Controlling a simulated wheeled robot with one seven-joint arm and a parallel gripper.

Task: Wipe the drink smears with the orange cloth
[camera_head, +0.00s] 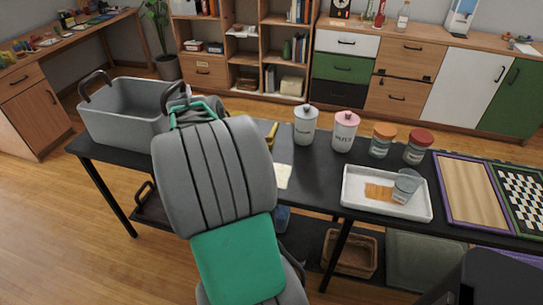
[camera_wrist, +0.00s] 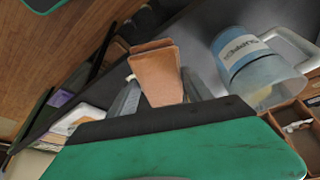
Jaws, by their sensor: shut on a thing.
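The orange-brown cloth (camera_wrist: 155,72) is folded and stands between the grey fingers of my gripper (camera_wrist: 160,80) in the wrist view. My gripper is shut on it. In the head view my own arm hides the gripper and the cloth. A streaky orange patch, which looks like a drink smear (camera_head: 378,192), lies flat in the white tray (camera_head: 358,207) on the black table. I cannot see any other smear clearly.
In the wrist view a blue-labelled clear container (camera_wrist: 250,65) is right of the cloth.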

